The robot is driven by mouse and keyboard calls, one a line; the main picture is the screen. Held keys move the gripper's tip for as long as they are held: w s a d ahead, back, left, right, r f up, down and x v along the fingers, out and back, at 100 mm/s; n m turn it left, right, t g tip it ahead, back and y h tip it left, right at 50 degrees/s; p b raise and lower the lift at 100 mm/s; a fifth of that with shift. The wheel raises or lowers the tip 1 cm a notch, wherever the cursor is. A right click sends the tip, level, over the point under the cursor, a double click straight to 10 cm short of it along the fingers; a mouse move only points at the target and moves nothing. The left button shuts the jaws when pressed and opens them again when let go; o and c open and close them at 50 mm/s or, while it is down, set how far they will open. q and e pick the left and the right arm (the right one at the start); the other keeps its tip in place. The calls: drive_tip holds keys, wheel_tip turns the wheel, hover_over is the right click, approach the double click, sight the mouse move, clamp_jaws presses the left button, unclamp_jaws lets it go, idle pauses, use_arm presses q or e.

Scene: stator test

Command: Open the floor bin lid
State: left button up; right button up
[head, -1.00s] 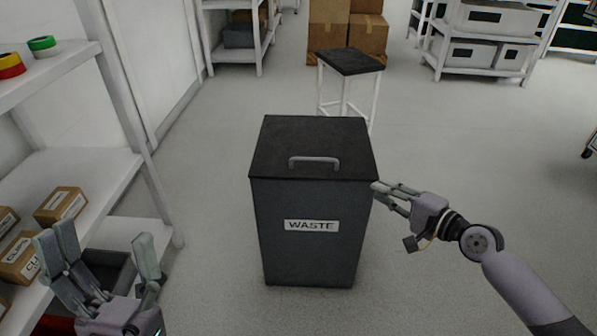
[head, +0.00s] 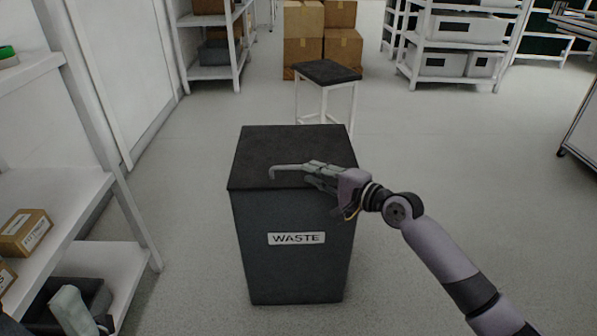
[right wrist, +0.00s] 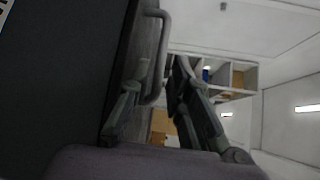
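The dark grey floor bin (head: 292,262) stands on the floor with a white WASTE label. Its black lid (head: 262,150) lies flat and closed on top. The bar handle (head: 283,169) is at the lid's front edge; its right part is hidden behind my right gripper (head: 316,173). In the right wrist view the handle (right wrist: 155,55) reaches down between the two spread finger sides of the right gripper (right wrist: 160,100), which is open around its end.
A shelf (head: 60,200) with cardboard boxes (head: 22,232) and a dark tub stands close on the left. A black-topped stool (head: 326,72) stands behind the bin. Boxes and racks are farther back. The floor right of the bin is clear.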

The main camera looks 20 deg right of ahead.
sight(299, 168)
drive_tip(key=shift+b+x, duration=0.65)
drive_tip(key=shift+x, duration=2.15)
drive_tip(key=shift+d, duration=0.1)
drive_tip(key=shift+c, duration=0.4)
clamp_jaws()
